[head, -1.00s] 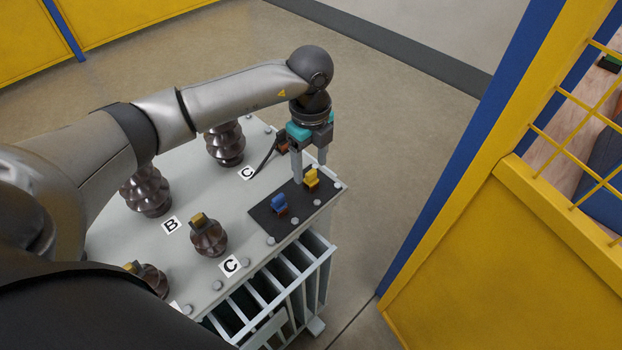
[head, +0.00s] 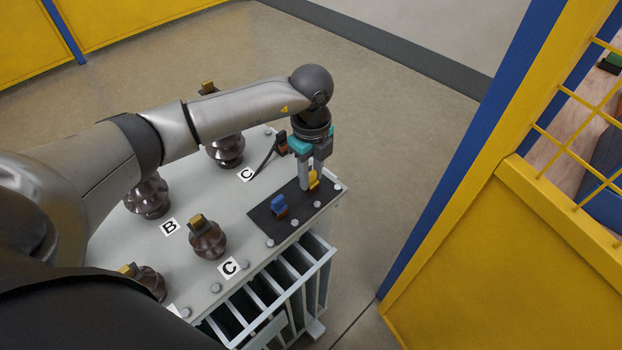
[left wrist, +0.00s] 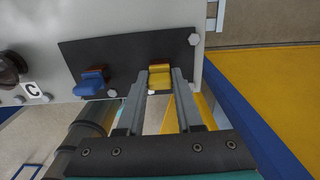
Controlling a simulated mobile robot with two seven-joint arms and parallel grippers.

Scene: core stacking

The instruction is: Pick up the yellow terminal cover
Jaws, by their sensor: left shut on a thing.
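The yellow terminal cover (head: 313,181) is on the black mat (head: 262,215) at the right end of the grey transformer top. My left gripper (head: 311,185) is lowered over it, pointing down, with its fingers shut on the cover. The left wrist view shows the cover (left wrist: 160,77) between the two fingertips. I cannot see a gap between the cover and the mat. A blue cover (head: 278,205) stands on the same mat, to the left of the yellow one and apart from the gripper. My right gripper is not in view.
Dark ribbed bushings (head: 208,242) stand on the transformer top, some with yellow caps. Bolts line its edge, and white letter labels (head: 229,268) lie on it. A black lever (head: 263,158) is behind the gripper. A yellow and blue fence (head: 500,250) stands to the right.

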